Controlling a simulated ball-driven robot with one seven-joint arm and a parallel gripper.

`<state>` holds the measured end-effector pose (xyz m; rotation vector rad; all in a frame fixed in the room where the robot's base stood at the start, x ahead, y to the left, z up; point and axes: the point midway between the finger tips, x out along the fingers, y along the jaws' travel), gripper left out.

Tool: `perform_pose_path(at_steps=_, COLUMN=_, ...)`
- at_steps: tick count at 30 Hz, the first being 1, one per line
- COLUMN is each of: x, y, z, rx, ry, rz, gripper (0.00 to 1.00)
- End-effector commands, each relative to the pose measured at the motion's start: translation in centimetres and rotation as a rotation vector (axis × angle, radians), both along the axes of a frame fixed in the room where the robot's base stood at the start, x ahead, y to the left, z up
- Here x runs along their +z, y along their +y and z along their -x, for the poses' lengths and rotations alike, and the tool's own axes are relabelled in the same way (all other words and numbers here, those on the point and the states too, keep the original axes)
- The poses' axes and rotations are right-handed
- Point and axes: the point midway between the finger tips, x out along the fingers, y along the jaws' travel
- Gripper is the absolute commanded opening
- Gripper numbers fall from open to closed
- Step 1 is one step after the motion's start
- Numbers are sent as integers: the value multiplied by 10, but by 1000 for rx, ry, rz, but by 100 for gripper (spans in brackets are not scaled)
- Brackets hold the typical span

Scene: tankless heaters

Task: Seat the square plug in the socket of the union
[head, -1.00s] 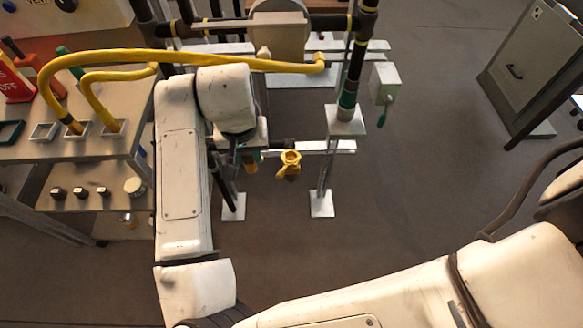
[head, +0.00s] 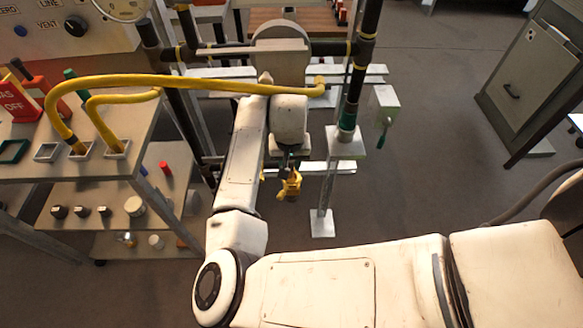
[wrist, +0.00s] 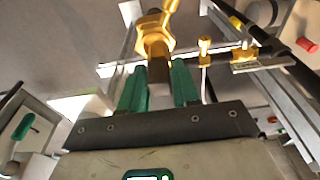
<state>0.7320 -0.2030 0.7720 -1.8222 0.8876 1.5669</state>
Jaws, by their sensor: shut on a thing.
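The brass union (wrist: 154,38), with a hex nut, is straight ahead of my gripper (wrist: 158,70) in the wrist view. The green fingers are shut on a dark square plug (wrist: 158,74) between their tips. The plug lines up with the union's near end and overlaps it in the picture. I cannot tell whether it is inside the socket, touching it or just short of it. In the head view the yellow union (head: 290,185) shows just below my gripper (head: 289,165), which is small and partly hidden by my wrist.
Black and green pipework (head: 350,110) stands right of my gripper, with a grey box (head: 384,105) beside it. A yellow hose (head: 200,84) crosses above my arm. A grey bench (head: 105,165) stands at left. Open floor (head: 430,170) lies at right.

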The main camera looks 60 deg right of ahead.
Motion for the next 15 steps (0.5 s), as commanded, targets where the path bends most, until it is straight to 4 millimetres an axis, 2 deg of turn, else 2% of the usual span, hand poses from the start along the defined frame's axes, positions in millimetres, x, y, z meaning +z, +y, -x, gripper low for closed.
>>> perform_pose_path(at_steps=4, x=-11, y=-10, z=2, rx=-1, ry=1, rz=0, gripper=0)
perform_pose_path(at_steps=9, x=-36, y=-8, z=1, rx=2, ry=2, rz=0, gripper=0)
perform_pose_path(at_steps=15, x=-39, y=-8, z=1, rx=1, ry=0, rz=1, gripper=0)
